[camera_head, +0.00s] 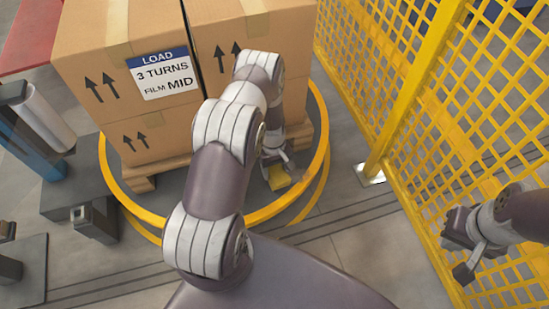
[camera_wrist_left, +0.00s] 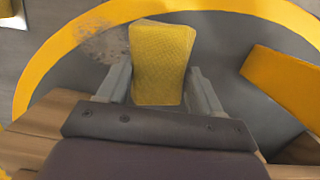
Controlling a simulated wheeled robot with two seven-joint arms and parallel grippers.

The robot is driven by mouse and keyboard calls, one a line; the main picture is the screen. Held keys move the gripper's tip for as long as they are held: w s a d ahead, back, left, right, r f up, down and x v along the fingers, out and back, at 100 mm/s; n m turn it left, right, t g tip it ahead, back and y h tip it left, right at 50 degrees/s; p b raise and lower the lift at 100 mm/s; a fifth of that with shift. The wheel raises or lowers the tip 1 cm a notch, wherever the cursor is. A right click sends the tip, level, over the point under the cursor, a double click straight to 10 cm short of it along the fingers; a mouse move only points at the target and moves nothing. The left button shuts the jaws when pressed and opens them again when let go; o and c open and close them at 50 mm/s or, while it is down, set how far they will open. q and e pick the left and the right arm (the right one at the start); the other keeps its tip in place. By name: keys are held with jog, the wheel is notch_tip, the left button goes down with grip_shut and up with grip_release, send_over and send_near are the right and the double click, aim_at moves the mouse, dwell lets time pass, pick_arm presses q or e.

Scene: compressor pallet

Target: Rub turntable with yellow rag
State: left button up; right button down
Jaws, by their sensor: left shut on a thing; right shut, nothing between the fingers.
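The yellow rag (camera_head: 278,178) is held in my left gripper (camera_head: 275,165), low over the near right part of the turntable (camera_head: 225,205). In the left wrist view the rag (camera_wrist_left: 162,62) sits between the two fingers of the left gripper (camera_wrist_left: 160,88). The turntable is a grey disc with a yellow rim (camera_wrist_left: 55,52). A brownish smudge (camera_wrist_left: 108,42) shows on it just left of the rag. I cannot tell whether the rag touches the surface. My right gripper (camera_head: 462,258) is shut and empty at the far right, by the yellow fence.
Cardboard boxes (camera_head: 115,70) on a wooden pallet (camera_head: 148,172) stand on the turntable, close to my left arm. A yellow mesh fence (camera_head: 440,120) borders the right side. A film roll (camera_head: 42,115) stands on the left. Floor at the lower middle is clear.

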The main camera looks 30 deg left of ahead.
pick_arm(q)
jog(key=shift+r+p, duration=1.6)
jog(key=shift+r, duration=0.65)
